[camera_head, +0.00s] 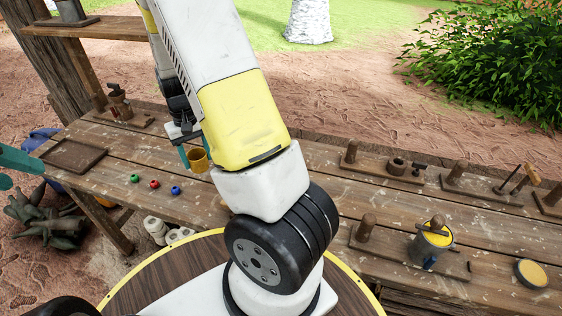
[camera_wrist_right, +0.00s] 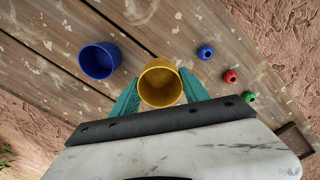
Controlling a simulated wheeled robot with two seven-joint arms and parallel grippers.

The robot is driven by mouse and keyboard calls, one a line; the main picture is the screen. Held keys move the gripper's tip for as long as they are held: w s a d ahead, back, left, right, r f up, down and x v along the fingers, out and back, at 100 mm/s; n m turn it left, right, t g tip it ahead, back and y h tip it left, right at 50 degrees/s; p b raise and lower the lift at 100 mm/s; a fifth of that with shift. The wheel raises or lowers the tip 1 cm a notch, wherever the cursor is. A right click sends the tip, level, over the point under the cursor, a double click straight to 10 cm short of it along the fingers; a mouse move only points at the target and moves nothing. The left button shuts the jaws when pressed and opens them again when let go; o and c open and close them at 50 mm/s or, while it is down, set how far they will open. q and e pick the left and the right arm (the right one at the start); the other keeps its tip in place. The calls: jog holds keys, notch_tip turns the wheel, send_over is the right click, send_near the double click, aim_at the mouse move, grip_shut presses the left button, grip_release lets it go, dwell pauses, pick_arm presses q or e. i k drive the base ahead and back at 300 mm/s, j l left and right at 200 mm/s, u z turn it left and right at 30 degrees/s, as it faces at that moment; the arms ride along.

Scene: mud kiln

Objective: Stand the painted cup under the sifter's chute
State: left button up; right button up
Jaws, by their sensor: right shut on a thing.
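My right gripper (camera_wrist_right: 160,97) is shut on a yellow-ochre cup (camera_wrist_right: 161,83), one teal finger on each side. In the head view this cup (camera_head: 198,160) is over the bench, left of my arm; whether it touches the wood is unclear. A blue cup (camera_wrist_right: 99,61) stands beside it in the wrist view; my arm hides it in the head view. Which cup counts as painted is unclear. My left gripper (camera_head: 18,170) is at the left edge, partly cut off, its teal fingers apart and empty. I cannot surely identify the sifter or its chute.
Green, red (camera_head: 154,184) and blue beads lie left of the held cup on the bench. A brown device (camera_head: 118,103) on a board and a shallow tray (camera_head: 72,155) are further left. A grey vessel (camera_head: 431,245) and wooden boards with posts occupy the right.

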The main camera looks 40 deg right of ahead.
aim_at(455, 262)
jog(key=k+j, duration=0.2)
jog(key=k, duration=0.15)
jog(key=k+j, duration=0.15)
jog(key=k, duration=0.25)
jog(key=k+j, duration=0.2)
jog(key=k, duration=0.15)
jog(key=k+z, duration=0.2)
jog(key=z, duration=1.35)
jog(key=i+z, duration=0.25)
jog(key=i, duration=0.2)
